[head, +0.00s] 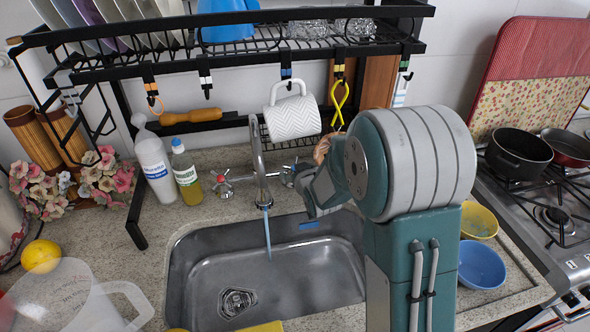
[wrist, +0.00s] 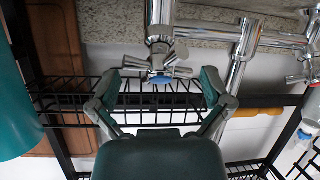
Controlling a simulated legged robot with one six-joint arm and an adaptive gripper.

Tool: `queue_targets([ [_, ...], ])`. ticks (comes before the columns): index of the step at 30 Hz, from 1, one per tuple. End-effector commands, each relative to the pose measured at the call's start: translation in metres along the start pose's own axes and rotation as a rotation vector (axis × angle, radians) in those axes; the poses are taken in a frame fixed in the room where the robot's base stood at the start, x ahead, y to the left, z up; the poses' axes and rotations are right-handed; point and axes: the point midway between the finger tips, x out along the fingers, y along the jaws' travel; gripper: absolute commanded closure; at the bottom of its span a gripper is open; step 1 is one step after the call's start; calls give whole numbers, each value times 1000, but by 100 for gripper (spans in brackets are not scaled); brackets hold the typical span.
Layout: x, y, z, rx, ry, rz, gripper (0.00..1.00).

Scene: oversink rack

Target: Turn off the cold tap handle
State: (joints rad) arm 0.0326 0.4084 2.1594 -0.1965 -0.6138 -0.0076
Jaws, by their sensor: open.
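The cold tap handle (wrist: 160,68) is a chrome cross handle with a blue centre, near the middle of the wrist view. My gripper (wrist: 162,84) is open, with one finger on each side of the handle. I cannot tell whether either finger touches it. In the head view the cold handle (head: 287,174) shows just right of the spout, partly hidden by my gripper. The chrome faucet (head: 258,165) has a bluish stream of water (head: 267,235) running from its spout into the sink.
The red-marked handle (head: 221,184) is left of the spout. The steel sink (head: 190,275) lies below. A black rack (head: 230,62) with a hanging white mug (head: 292,118) stands above. Bottles (head: 186,175) stand left; yellow and blue bowls (head: 481,265) sit right of my arm.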

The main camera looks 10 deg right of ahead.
Motion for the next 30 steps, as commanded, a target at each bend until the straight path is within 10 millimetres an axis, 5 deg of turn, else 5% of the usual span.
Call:
queue_targets([
  [12,13,0,0,0,0,0,1],
  [14,13,0,0,0,0,0,19],
  [19,13,0,0,0,-1,0,95],
  [30,13,-1,1,14,-3,6,98],
])
